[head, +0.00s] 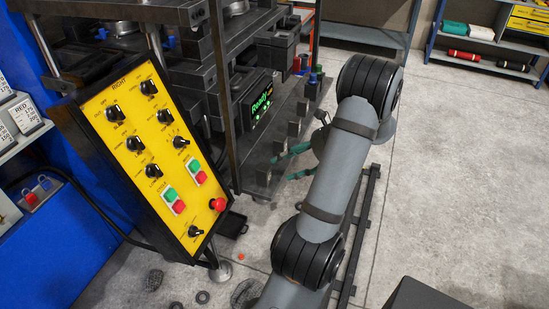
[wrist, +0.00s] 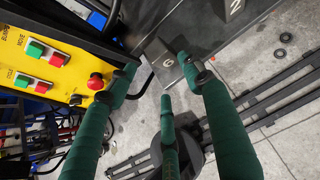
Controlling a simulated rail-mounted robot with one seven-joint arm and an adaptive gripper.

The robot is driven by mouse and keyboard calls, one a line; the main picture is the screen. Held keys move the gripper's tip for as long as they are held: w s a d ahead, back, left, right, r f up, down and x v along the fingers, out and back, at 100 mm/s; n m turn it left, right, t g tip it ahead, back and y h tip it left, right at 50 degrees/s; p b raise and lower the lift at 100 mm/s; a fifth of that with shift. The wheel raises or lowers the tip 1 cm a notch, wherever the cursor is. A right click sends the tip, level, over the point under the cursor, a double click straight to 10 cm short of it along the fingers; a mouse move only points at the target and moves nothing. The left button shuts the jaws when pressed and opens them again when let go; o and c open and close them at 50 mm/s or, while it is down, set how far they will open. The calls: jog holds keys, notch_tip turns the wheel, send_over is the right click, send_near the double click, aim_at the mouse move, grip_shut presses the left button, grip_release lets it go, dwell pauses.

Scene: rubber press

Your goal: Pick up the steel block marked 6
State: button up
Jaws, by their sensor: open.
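The steel block marked 6 (wrist: 163,63) is a grey block with a pale 6 on its face. It stands at the edge of a dark metal shelf, in the upper middle of the wrist view. My gripper (wrist: 157,74) has green fingers spread wide and empty. In the wrist view the block appears between the left and right fingertips, with the third finger below; I see no clear contact. In the head view my gripper (head: 282,168) reaches left toward the shelf's row of blocks. The 6 cannot be read there.
A block marked 2 (wrist: 234,9) stands farther along the shelf (wrist: 205,30). The yellow control panel (head: 150,145) with a red stop button (head: 217,204) is left of the gripper. A dark rail (head: 362,225) runs along the floor. Open floor (head: 450,180) lies to the right.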

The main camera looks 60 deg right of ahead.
aim_at(268, 172)
jog(key=x, duration=0.4)
jog(key=shift+a+r, duration=0.15)
jog(key=shift+a, duration=0.15)
jog(key=p+x, duration=0.1)
jog(key=x, duration=0.5)
jog(key=shift+s+d+f, duration=0.1)
jog(key=shift+d+f, duration=0.05)
jog(key=shift+f, duration=0.1)
jog(key=shift+c, duration=0.4)
jog(key=c, duration=1.1)
jog(key=shift+r, duration=0.1)
grip_shut()
